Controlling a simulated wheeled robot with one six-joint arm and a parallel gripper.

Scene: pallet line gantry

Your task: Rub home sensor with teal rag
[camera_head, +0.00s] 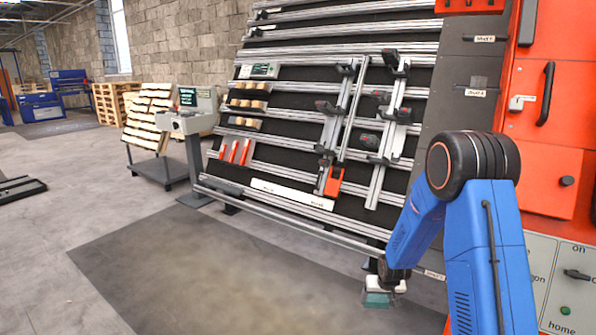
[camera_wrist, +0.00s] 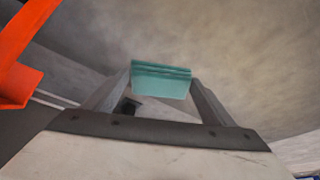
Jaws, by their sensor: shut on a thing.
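The teal rag (camera_wrist: 161,81) is a folded, flat-topped pad held between the two fingers of my gripper (camera_wrist: 163,92) in the wrist view. In the head view the rag (camera_head: 376,300) shows at the lower middle right, below my gripper (camera_head: 380,291), over the dark floor area. My gripper is shut on the rag and hangs low in front of the slanted rail rack. I cannot make out the home sensor for certain. A label reading "home" (camera_head: 562,327) shows on the pale panel at the lower right, beside a green button.
The slanted rack (camera_head: 290,190) of metal rails carries clamps and orange-ended parts. An orange cabinet (camera_head: 545,150) with handles stands at the right. A trolley with pallets (camera_head: 150,118) stands at the left back. The floor (camera_head: 200,270) in front of the rack is clear.

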